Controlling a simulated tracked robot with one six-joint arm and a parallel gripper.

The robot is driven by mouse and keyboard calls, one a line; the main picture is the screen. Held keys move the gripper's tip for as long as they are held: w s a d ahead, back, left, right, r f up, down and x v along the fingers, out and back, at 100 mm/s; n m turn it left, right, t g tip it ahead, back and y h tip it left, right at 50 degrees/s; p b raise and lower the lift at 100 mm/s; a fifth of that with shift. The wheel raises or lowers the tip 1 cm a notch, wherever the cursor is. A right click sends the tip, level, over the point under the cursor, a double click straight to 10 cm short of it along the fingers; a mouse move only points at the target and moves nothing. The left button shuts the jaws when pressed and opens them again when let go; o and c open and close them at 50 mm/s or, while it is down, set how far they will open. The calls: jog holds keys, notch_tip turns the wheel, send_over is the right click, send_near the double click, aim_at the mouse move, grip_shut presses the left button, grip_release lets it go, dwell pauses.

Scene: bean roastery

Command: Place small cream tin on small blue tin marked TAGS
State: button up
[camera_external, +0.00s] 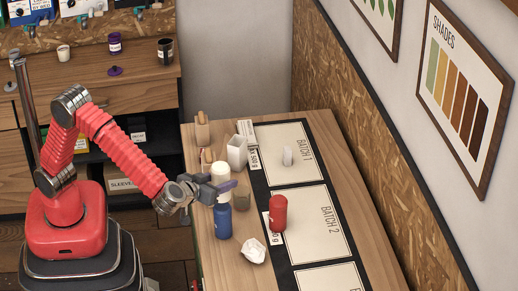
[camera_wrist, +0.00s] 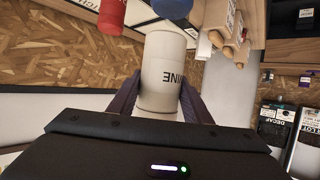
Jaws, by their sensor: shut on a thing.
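My gripper (camera_external: 220,187) is shut on the small cream tin (camera_external: 221,172), with one finger on each side of it. In the wrist view the cream tin (camera_wrist: 163,75) appears upside down between the fingers, with part of a dark word showing. The small blue tin (camera_external: 223,222) stands upright on the table just below the cream tin in the external view. A blue surface (camera_wrist: 173,9) shows beyond the cream tin's far end in the wrist view. I cannot tell whether the two tins touch. The TAGS mark is not readable.
A red tin (camera_external: 278,213) stands to the right, and crumpled paper (camera_external: 253,251) lies in front. A white container (camera_external: 237,152) stands behind. The BATCH 2 panel (camera_external: 318,222) has free room.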

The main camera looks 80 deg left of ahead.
jog(key=shift+f, duration=1.8)
jog(key=shift+f, duration=0.1)
jog(key=o, duration=1.2)
jog(key=shift+o, duration=0.2)
jog(key=shift+s+d, duration=0.1)
jog(key=v, duration=1.1)
jog(key=shift+s+d, duration=0.25)
jog(key=shift+s, duration=0.05)
